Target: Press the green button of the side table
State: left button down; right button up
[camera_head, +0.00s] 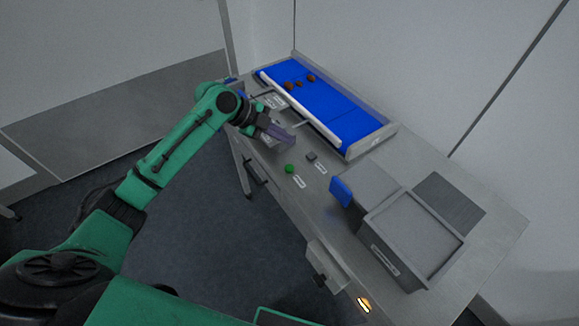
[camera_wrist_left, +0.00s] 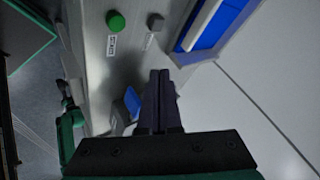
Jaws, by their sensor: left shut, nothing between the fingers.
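The green button (camera_head: 289,168) is a small round knob on the side table (camera_head: 330,205), near its front edge. It also shows in the left wrist view (camera_wrist_left: 116,22), at the top left of the fingers. My left gripper (camera_head: 293,138) is above the table, a little behind the button in the head view and apart from it. Its two fingers (camera_wrist_left: 160,75) are together with nothing between them. My right gripper is not in view.
A grey square button (camera_head: 311,156) sits beside the green one, each with a white label. Behind is a blue conveyor (camera_head: 335,105) with several brown dates (camera_head: 299,84). A grey tray (camera_head: 412,243) and a blue flap (camera_head: 340,190) stand on the right. An orange-lit item (camera_head: 364,305) is at the front.

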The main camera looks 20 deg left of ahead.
aim_at(285, 167)
pick_arm(q)
notch_tip(285, 167, down, 9)
jog(key=b, duration=0.6)
jog(key=shift+r, duration=0.2)
jog(key=shift+f+b, duration=0.2)
jog(key=shift+b, duration=0.2)
dwell(1.0)
jog(key=shift+f, duration=0.35)
